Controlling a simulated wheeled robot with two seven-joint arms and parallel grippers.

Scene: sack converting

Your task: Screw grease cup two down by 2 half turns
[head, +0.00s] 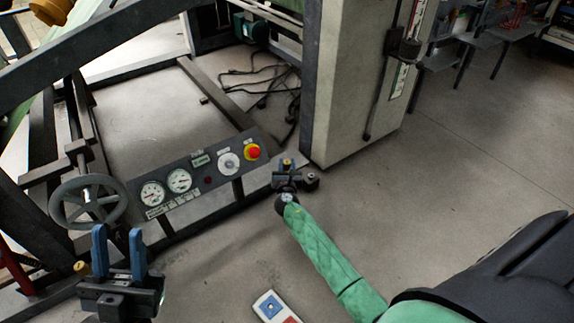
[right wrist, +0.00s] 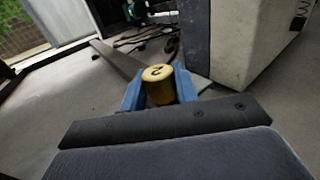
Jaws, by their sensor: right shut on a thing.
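Grease cup two is a brass-yellow cylinder with a dark 2 on its top. It shows in the right wrist view (right wrist: 158,74) between the two blue fingers, and as a small yellow top in the head view (head: 288,162). My right gripper (head: 287,174) is shut on the cup, at the right end of the panel's rail. The cup's lower part and its seat are hidden by the gripper. My left gripper (head: 119,252) is at lower left in the head view, fingers up, open and empty, away from the cup.
A gauge panel (head: 190,180) with a red stop button (head: 253,152) is left of the cup. A handwheel (head: 88,202) and another yellow cup (head: 81,268) are near my left gripper. A pale machine column (head: 350,80) stands behind. Open floor (head: 450,160) lies to the right.

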